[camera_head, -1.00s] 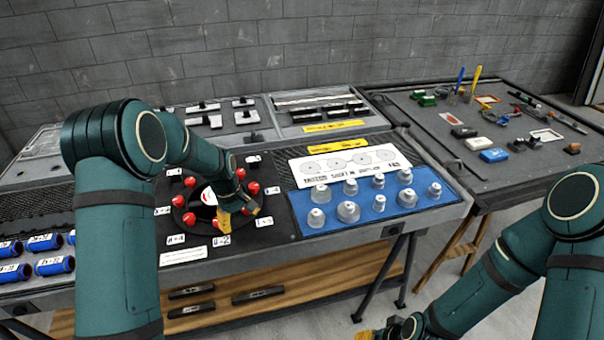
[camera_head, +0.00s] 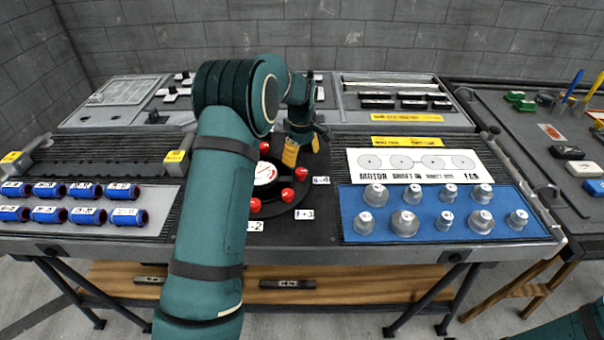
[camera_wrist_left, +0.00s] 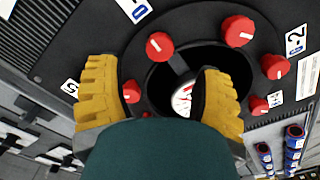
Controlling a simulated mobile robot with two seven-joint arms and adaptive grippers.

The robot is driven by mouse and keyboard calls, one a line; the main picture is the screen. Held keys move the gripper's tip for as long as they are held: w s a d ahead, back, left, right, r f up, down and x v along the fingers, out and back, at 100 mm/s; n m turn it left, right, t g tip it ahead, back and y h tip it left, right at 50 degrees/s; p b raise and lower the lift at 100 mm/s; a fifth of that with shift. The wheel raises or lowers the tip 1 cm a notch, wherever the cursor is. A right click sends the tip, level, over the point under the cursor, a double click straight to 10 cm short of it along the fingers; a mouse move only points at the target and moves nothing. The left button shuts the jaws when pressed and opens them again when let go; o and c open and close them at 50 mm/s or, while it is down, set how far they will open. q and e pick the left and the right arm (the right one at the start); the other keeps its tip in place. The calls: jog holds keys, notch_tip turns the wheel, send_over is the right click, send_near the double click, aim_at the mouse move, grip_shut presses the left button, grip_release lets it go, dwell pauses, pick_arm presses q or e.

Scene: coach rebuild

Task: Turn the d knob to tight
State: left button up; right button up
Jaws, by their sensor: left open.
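Red knobs with white marks ring a round dark panel (camera_head: 315,220) with a white dial (camera_head: 264,173) in its middle. In the left wrist view a knob (camera_wrist_left: 160,46) stands between and ahead of my fingers, near a partly cut-off label (camera_wrist_left: 134,9) that seems to read D. Another knob (camera_wrist_left: 131,91) is close beside the left finger. My left gripper (camera_head: 302,146) is open over the far right part of the ring, with yellow fingers; it also shows in the left wrist view (camera_wrist_left: 160,100). It holds nothing. My arm hides the left part of the ring.
A blue mat (camera_head: 350,228) with several grey caps lies right of the panel, below a white label sheet (camera_head: 365,158). Blue cylinders (camera_head: 85,215) lie at the left. A second table (camera_head: 520,135) stands at the right. More red knobs (camera_head: 255,205) stand at the ring's near side.

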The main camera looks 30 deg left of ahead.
aim_at(301, 171)
pick_arm(q)
notch_tip(301, 171, down, 6)
jog(key=shift+f+b, duration=0.1)
jog(key=shift+b, duration=0.4)
grip_shut()
